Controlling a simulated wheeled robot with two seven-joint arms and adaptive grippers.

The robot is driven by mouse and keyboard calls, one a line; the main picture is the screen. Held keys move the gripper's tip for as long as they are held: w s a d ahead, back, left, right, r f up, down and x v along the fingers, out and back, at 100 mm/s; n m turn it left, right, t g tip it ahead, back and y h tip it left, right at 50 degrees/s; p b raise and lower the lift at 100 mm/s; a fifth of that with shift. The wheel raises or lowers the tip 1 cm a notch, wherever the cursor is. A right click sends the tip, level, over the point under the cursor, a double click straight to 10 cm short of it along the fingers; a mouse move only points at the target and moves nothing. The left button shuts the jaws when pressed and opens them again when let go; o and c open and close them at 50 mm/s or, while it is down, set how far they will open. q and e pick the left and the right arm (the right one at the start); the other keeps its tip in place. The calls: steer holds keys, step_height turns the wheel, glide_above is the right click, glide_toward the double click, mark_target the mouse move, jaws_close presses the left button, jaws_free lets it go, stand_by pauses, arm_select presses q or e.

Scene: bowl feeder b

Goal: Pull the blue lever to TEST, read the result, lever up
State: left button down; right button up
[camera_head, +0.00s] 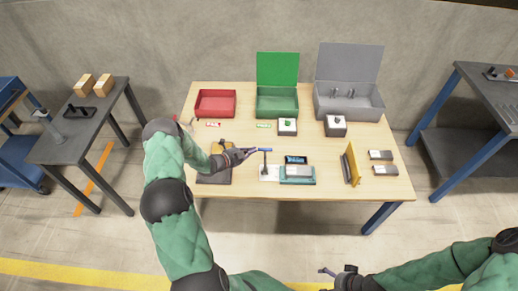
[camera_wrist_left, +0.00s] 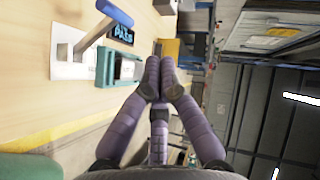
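The blue lever handle (camera_head: 264,150) sits on a grey arm rising from a white plate (camera_head: 269,173). In the left wrist view the handle (camera_wrist_left: 115,12) is at the upper left, apart from the fingers. My right gripper (camera_head: 324,280) is low, off the table's front, fingers apart and empty.
A red bin (camera_head: 215,104), open green box (camera_head: 277,103) and open grey case (camera_head: 349,101) line the back. Two button boxes stand before them. A yellow upright plate (camera_head: 351,165) and two grey blocks are right. A dark holder (camera_head: 214,178) lies under my left forearm.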

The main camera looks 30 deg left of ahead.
arm_select(q)
steer(key=shift+v, duration=1.05)
steer(key=shift+w+r, duration=0.1)
steer(key=s+d+f+m+g+h, duration=0.25)
steer(key=d+m, duration=0.25)
steer(key=d, duration=0.3)
steer(key=s+d+f+m+g+h, duration=0.1)
steer(key=s+d+f+m+g, duration=0.3)
steer(key=d+m, duration=0.3)
steer(key=s+d+f+n+g+y, duration=0.1)
steer(key=s+d+n+g+y, duration=0.1)
steer(key=s+d+n, duration=0.7)
steer(key=s+d+f+n+g+y, duration=0.1)
steer(key=s+d+n+g, duration=0.3)
steer(key=n, duration=1.8)
steer(key=s+d+f+b, duration=0.1)
steer(key=s+d, duration=0.4)
steer(key=s, duration=0.2)
steer(key=shift+s+d+n+g+y, duration=0.2)
steer(key=shift+d+n+g+y, duration=0.1)
steer(key=shift+d+g+y, duration=0.1)
